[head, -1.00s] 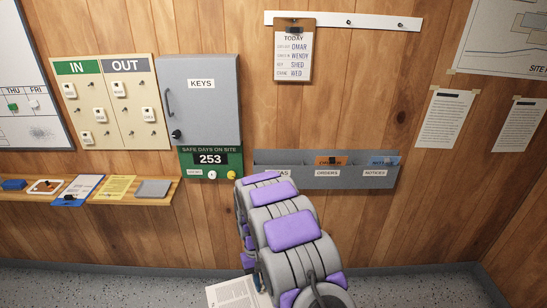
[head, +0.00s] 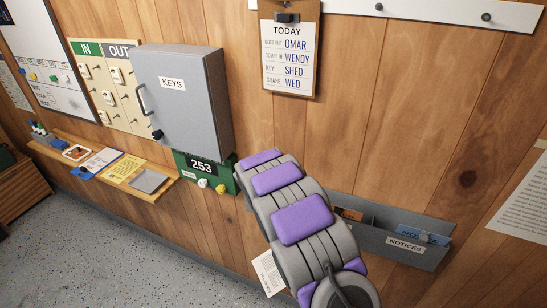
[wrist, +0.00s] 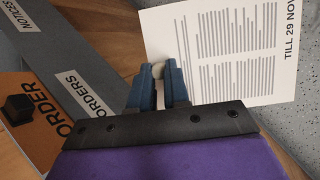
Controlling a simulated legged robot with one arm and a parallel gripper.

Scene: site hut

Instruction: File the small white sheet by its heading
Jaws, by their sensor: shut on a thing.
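My gripper (wrist: 158,74) is shut on the edge of a small white sheet (wrist: 225,50) in the wrist view. The sheet shows columns of small grey print and the large words TILL 29 NOV along its right edge; any other heading is not visible. In the head view part of the sheet (head: 267,274) shows below the wall rack, left of my arm, which hides the gripper. The grey wall rack (head: 430,255) has a pocket labelled NOTICES with a blue card in it. The ORDERS label (wrist: 85,93) and NOTICES label (wrist: 33,23) show in the wrist view.
An orange card (wrist: 28,125) with a black clip stands at the ORDERS pocket, close left of my gripper. The grey key box (head: 180,100), a shelf (head: 160,190) with papers and a TODAY clipboard (head: 290,50) are nearby. Floor at lower left is clear.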

